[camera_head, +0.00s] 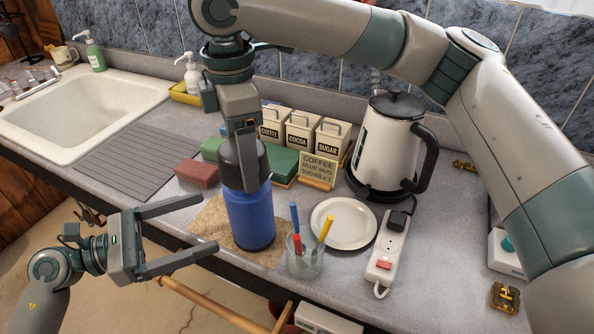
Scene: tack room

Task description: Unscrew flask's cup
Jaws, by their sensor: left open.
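A flask with a blue body (250,218) stands upright on a brown cork mat (208,222) near the counter's front edge. Its dark grey cup (262,165) sits on top. My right gripper (246,186) comes down from above, with one finger lying in front of the cup. Its other finger is hidden behind the cup, so I cannot tell whether it grips. My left gripper (208,224) is open and empty, to the left of the flask, its fingers pointing toward the blue body and apart from it.
A glass with pens (305,265) and a white plate (343,223) stand just right of the flask. Beyond are a power strip (387,250) and a kettle (385,150). Canisters (302,133), a sign (319,170) and a red block (197,173) stand behind. The ribbed drainboard (140,160) is clear.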

